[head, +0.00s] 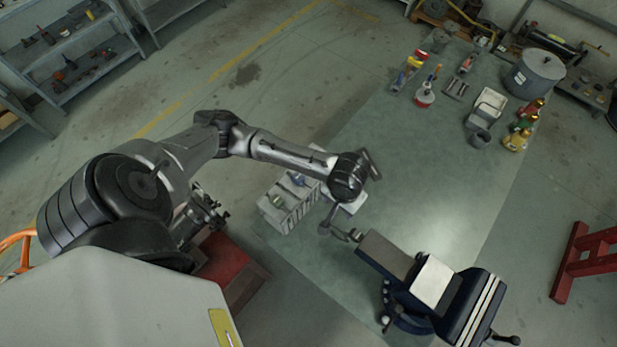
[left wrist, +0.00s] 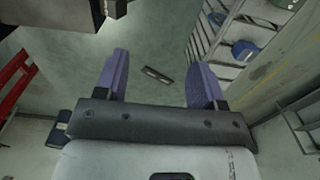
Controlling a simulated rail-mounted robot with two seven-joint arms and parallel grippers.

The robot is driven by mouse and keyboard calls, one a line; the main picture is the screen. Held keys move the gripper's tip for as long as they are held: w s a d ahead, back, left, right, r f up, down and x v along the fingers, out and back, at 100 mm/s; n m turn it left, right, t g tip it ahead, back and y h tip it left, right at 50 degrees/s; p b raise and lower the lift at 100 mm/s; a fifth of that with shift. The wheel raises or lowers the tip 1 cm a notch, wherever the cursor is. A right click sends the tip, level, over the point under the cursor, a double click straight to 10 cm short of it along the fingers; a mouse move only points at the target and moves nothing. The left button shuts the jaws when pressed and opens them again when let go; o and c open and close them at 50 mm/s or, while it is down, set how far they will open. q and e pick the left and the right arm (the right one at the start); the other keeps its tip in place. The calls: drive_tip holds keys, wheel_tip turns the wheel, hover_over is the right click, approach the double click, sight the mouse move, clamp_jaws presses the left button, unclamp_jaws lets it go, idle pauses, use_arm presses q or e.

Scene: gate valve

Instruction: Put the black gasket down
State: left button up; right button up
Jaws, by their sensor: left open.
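My left gripper (left wrist: 158,66) is open in the left wrist view, with its two purple-grey fingers wide apart and nothing between them that I can see held. A small dark flat piece (left wrist: 157,76) lies on the green-grey table beyond the fingertips, apart from them. It may be the black gasket, but it is too small to be sure. In the head view my left wrist (head: 346,180) is over the table near the bins, and I cannot make out the gasket there. My right gripper is not in view.
A grey divided bin (head: 290,213) stands left of my wrist; it also shows in the left wrist view (left wrist: 228,72). A blue-and-grey vise (head: 458,298) stands at the near right. Tools, bottles and a large pot (head: 535,75) stand at the far end. The middle of the table is clear.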

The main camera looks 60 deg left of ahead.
use_arm(q)
drive_tip(key=s+d+f+m+t+h, duration=0.2)
drive_tip(key=s+d+m+h, duration=0.15)
drive_tip(key=s+d, duration=0.35)
drive_tip(key=s+a+m+t+y, duration=0.1)
drive_tip(key=s+a+m+y, duration=0.2)
drive_tip(key=s+a, duration=0.2)
drive_tip(key=s, duration=0.3)
drive_tip(key=shift+a+f+t, duration=0.3)
drive_tip(key=shift+a+f, duration=0.05)
drive_tip(key=shift+a, duration=0.05)
drive_tip(key=shift+c, duration=0.3)
